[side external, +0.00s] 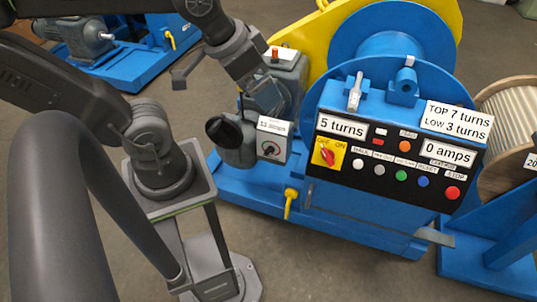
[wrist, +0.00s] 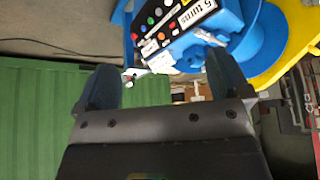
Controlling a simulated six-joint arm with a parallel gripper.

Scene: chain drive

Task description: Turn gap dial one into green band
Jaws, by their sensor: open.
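No dial with a green band can be made out in either view. A small grey box with a round black knob (side external: 269,149) and a white label too small to read sits left of the blue control panel (side external: 385,165) in the side view. My gripper (side external: 262,97) hangs just above and left of that box, apart from the panel as far as I can tell. In the wrist view my gripper (wrist: 161,78) is open with nothing between its two dark fingers. The panel also shows upside down in the wrist view (wrist: 165,22).
The panel has a red and yellow switch (side external: 327,152), several coloured buttons and a red stop button (side external: 452,193). A blue drum (side external: 385,65) stands behind it, and a wooden reel (side external: 508,105) at right. A green corrugated wall (wrist: 40,125) fills the wrist view's left.

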